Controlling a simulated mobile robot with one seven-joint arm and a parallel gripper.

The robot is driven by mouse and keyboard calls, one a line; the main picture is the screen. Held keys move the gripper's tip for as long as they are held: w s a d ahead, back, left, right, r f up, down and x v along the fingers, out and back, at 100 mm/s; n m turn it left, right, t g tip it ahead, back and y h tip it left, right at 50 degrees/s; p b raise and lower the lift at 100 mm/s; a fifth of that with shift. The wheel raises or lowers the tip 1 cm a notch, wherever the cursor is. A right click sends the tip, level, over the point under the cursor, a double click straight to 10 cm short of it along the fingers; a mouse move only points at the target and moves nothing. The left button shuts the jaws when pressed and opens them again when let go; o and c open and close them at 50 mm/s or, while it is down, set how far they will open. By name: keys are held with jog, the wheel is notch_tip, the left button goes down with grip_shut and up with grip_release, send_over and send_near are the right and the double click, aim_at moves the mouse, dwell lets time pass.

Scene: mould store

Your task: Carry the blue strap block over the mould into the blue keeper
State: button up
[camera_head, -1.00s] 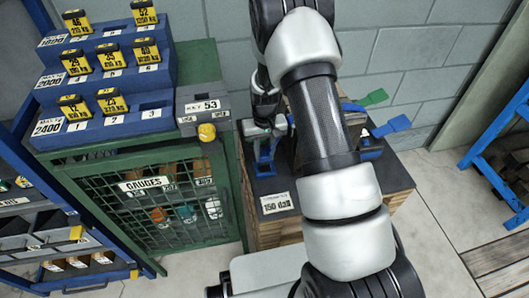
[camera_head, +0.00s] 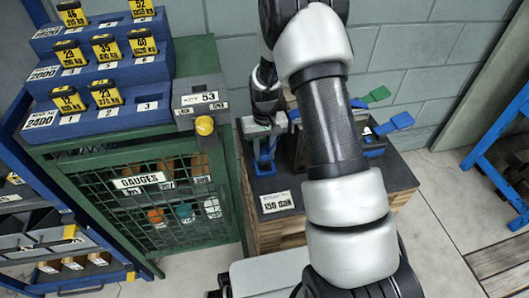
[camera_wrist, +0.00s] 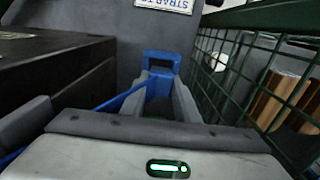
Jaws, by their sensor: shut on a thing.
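My gripper (camera_wrist: 155,104) points down beside the dark block in the wrist view, at the left end of the bench in the head view (camera_head: 262,128). Its grey fingers are shut on the blue strap block (camera_wrist: 158,90), mostly hidden between them. A blue strap (camera_wrist: 118,102) runs from it to the left. The blue keeper (camera_wrist: 163,55) shows just past the fingertips, and in the head view (camera_head: 263,163) below the gripper. I cannot tell whether block and keeper touch. The dark block, seemingly the mould (camera_wrist: 50,62), fills the left of the wrist view; my arm hides much of it from the head camera.
A green mesh cabinet (camera_head: 150,200) stands close at the bench's left; its mesh (camera_wrist: 235,75) is near my gripper's right. Blue (camera_head: 402,120) and green (camera_head: 376,94) paddles stick out behind the bench (camera_head: 277,202). A blue rack (camera_head: 95,85) holds yellow tags.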

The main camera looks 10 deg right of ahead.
aim_at(265, 161)
jog(key=shift+f+b, duration=1.25)
jog(key=shift+f, duration=0.8)
jog(key=shift+s+f, duration=0.15)
jog(key=shift+f, duration=0.05)
jog(key=o, duration=1)
jog(key=shift+o, duration=0.4)
jog(key=shift+r, duration=0.35)
notch_tip(265, 161, up, 18)
jog(key=p, duration=0.4)
jog(key=shift+f, duration=0.15)
